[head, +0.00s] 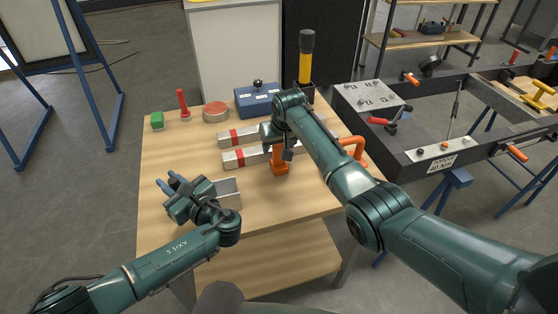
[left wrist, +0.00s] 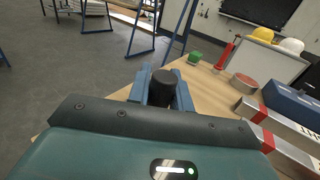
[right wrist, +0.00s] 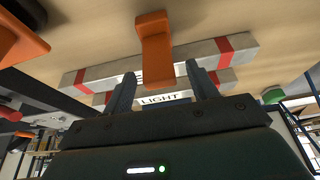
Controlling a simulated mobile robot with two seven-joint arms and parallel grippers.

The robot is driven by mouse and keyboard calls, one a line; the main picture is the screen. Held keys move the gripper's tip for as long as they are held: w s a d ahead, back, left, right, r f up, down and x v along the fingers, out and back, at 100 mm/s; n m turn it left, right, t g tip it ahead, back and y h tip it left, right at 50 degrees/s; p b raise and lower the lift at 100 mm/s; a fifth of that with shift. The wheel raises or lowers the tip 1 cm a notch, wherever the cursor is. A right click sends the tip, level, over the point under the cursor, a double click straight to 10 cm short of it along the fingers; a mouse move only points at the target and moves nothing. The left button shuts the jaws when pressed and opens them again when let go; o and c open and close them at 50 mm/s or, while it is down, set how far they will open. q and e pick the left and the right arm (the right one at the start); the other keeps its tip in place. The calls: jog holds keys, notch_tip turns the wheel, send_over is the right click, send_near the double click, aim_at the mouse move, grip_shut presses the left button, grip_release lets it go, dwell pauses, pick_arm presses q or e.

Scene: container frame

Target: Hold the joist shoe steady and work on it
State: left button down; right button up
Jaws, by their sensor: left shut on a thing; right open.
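A grey metal channel-shaped piece (head: 229,189), which looks like the joist shoe, lies on the table beside my left gripper and is partly hidden by it. My left gripper (head: 168,186) is low over the table's left side. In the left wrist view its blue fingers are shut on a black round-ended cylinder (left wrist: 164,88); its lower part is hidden. My right gripper (head: 287,150) is open above an orange upright piece (head: 280,167). In the right wrist view the orange piece (right wrist: 157,50) shows between the spread fingers; I cannot tell whether they touch it.
Two grey bars with red bands (head: 235,158) lie mid-table. Behind stand a green block (head: 157,120), red-handled tool (head: 183,103), red disc (head: 215,111), blue box (head: 258,100) and yellow-black tool (head: 306,58). A dark frame (head: 412,164) stands right. The front-left tabletop is clear.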

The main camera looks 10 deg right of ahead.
jog(key=shift+f, duration=0.15)
jog(key=shift+c, duration=0.5)
grip_shut()
